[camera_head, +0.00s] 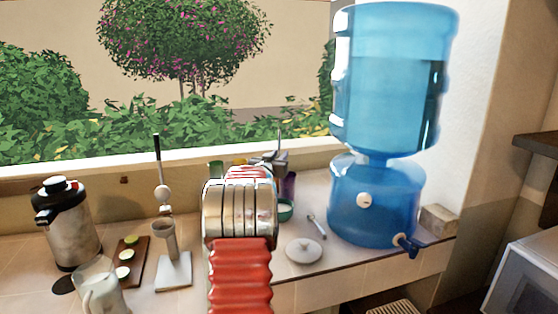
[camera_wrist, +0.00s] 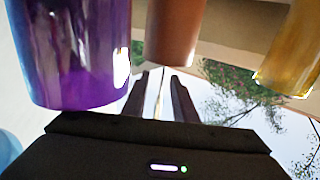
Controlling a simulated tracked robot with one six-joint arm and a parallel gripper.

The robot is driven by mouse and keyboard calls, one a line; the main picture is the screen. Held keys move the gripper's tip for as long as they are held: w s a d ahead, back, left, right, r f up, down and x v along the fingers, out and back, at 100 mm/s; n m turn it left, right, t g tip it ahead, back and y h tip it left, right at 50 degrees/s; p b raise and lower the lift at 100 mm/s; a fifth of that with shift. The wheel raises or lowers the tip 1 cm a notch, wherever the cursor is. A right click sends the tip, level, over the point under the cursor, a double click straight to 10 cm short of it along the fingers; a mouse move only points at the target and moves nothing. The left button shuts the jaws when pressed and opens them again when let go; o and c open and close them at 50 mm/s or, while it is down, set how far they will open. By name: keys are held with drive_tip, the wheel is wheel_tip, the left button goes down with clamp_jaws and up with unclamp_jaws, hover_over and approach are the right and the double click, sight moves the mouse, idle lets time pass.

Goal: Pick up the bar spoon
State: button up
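My gripper (camera_head: 272,160) reaches over the counter toward the window side, partly hidden behind my arm in the head view. In the wrist view its two dark fingers (camera_wrist: 160,98) stand apart, with a gap between them. A thin upright rod, probably the bar spoon (camera_wrist: 159,92), shows in that gap and seems clear of both fingers. In the head view a thin rod (camera_head: 279,138) rises just above my gripper. Its lower end is hidden. I cannot tell how far the rod is from the fingertips.
A purple cup (camera_wrist: 75,50), a brown cup (camera_wrist: 176,30) and a yellow one (camera_wrist: 288,45) are close to my gripper. A blue water dispenser (camera_head: 375,200) stands right. A small metal utensil (camera_head: 316,226) and a white lid (camera_head: 304,252) lie on the counter. A flask (camera_head: 70,225) stands left.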

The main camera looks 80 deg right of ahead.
drive_tip(key=shift+d, duration=0.45)
drive_tip(key=shift+c, duration=0.6)
clamp_jaws()
